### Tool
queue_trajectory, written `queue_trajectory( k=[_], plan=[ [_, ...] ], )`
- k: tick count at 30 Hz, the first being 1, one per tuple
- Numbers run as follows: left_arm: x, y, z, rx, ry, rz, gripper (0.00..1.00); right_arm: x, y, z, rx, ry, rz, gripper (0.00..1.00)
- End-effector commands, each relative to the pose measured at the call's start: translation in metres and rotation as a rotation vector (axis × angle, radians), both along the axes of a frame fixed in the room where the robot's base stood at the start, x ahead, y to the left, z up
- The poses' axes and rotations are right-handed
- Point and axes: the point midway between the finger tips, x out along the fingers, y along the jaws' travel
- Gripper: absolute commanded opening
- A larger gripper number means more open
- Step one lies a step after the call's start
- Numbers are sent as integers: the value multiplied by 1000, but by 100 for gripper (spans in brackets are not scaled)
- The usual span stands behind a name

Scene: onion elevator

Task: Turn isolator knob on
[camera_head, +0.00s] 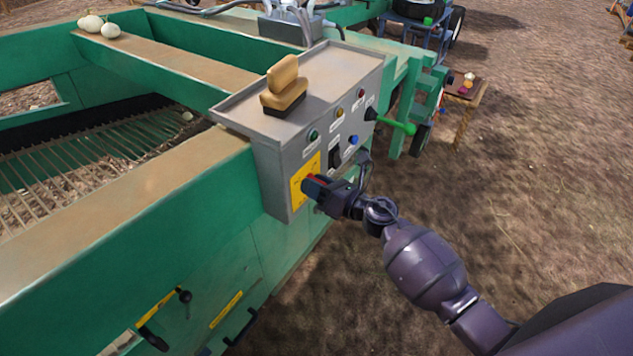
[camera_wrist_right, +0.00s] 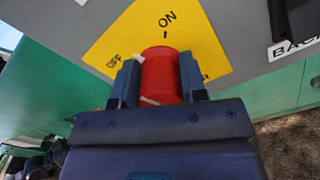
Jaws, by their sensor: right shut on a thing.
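The red isolator knob (camera_wrist_right: 161,72) sits on a yellow plate (camera_wrist_right: 118,35) marked OFF and ON. In the wrist view a white mark at the knob's upper left points toward OFF, and the ON mark lies above the knob. My right gripper (camera_wrist_right: 160,84) is shut on the knob, one finger on each side. In the head view the right gripper (camera_head: 314,187) is at the yellow plate (camera_head: 301,194) at the lower left of the grey control box (camera_head: 270,163), and it hides most of the knob. My left gripper is not in view.
The box face also holds a black switch (camera_head: 335,157), several coloured buttons and a green-handled lever (camera_head: 397,126). A brush (camera_head: 284,88) lies on top of the box. Green machine frame (camera_head: 120,235) runs left. Open dirt ground lies to the right.

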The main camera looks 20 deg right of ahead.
Motion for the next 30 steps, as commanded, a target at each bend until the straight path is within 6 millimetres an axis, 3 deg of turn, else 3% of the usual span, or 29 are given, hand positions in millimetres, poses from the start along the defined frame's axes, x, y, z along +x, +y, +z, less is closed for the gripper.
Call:
queue_trajectory(
  k=[5, 30],
  plan=[
    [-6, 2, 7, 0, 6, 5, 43, 1, -1, 3, 130, 101, 0, 15],
    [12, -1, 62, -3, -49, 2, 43, 2, -2, -1, 720, 562, -1, 15]
  ],
)
